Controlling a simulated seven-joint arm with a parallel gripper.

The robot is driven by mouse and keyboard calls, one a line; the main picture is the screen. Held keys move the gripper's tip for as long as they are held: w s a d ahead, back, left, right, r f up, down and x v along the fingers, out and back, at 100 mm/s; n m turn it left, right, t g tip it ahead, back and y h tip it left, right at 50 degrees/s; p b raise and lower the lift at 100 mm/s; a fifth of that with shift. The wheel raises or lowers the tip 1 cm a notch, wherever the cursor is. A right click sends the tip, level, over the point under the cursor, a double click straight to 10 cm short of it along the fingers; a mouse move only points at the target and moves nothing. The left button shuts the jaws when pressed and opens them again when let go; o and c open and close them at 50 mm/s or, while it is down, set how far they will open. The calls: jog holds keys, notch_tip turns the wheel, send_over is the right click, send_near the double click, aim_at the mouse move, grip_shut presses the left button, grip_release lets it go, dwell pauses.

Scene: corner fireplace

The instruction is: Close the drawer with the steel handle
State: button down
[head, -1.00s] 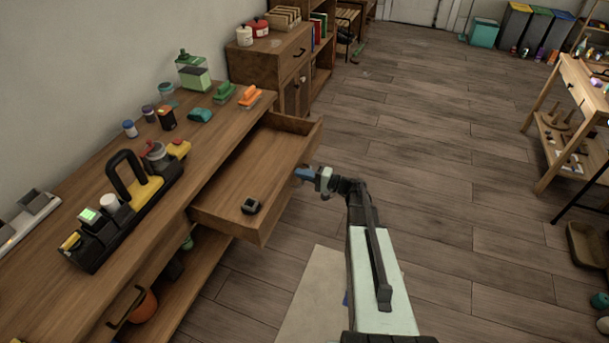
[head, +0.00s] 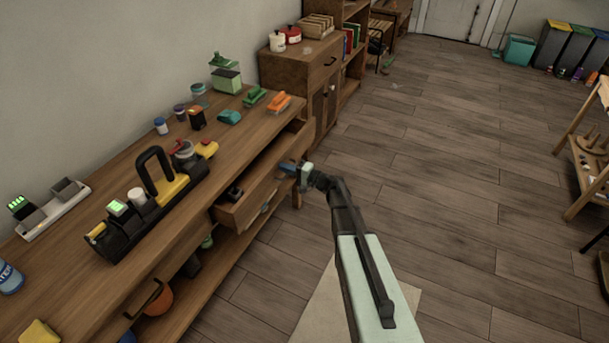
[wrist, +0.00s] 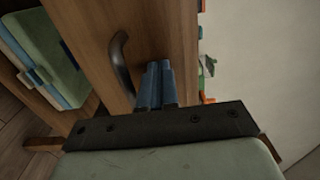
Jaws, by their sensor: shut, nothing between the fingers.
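The wooden drawer (head: 252,204) under the workbench top stands partly open in the head view, with a small dark object (head: 234,193) inside it. Its curved steel handle (head: 267,204) is on the front face, and the handle also shows in the wrist view (wrist: 121,62). My gripper (head: 289,168) is shut and empty, at the far end of the drawer front. In the wrist view its blue fingers (wrist: 154,82) are side by side against or very close to the wood, beside the handle and not around it.
The workbench top (head: 135,190) holds a black and yellow tool caddy (head: 165,193), jars and brushes. A second drawer handle (head: 150,297) shows lower left. A cabinet (head: 300,80) stands beyond the bench. The floor to the right (head: 450,190) is clear.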

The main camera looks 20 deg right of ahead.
jog(key=x, duration=0.9)
jog(key=shift+w+a+f, duration=0.1)
jog(key=shift+w+a, duration=0.05)
jog(key=shift+w, duration=0.05)
jog(key=shift+w+a, duration=0.4)
jog(key=shift+w+a, duration=0.1)
jog(key=shift+w, duration=0.05)
jog(key=v, duration=1.5)
